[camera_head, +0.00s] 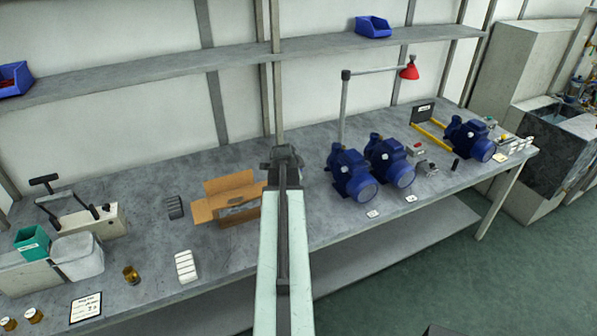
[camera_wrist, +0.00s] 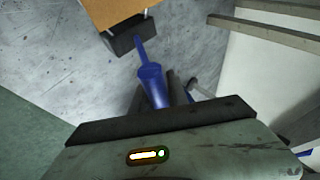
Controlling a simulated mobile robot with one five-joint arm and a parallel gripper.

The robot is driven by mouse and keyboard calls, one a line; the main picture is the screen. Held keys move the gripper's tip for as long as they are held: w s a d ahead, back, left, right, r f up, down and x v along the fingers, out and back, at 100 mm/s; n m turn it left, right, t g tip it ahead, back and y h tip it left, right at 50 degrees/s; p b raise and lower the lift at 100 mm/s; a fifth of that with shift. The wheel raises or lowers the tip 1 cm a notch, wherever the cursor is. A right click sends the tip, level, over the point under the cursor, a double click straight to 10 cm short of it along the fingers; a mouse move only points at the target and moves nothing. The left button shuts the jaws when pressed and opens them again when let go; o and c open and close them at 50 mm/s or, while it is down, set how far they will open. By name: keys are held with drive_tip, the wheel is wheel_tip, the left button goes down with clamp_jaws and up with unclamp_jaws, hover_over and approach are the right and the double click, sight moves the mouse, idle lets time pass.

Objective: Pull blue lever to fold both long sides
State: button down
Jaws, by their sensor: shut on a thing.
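A blue lever (camera_wrist: 150,75) runs up from between the dark fingers of my gripper (camera_wrist: 157,92) to a black block (camera_wrist: 128,38) in the wrist view. My gripper is shut on the lever's thick lower part. A brown cardboard surface (camera_wrist: 106,11) lies beside the black block. In the head view a cardboard box (camera_head: 203,211) stands on the bench with flaps standing open at its left and back. My gripper (camera_head: 284,158) is to the right of the box there, and my arm hides the box's right end. The lever cannot be made out in the head view.
Several blue pumps (camera_head: 350,175) stand on the bench to the right, near a lamp with a red shade (camera_head: 409,72). A dark ribbed block (camera_head: 174,207) and a white ribbed block (camera_head: 186,266) lie left of the box. A grey shelf (camera_head: 150,71) runs above the bench.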

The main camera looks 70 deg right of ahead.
drive_tip(key=shift+s+a+f+b, duration=0.3)
drive_tip(key=shift+s+a+f, duration=0.1)
drive_tip(key=shift+s+a, duration=0.2)
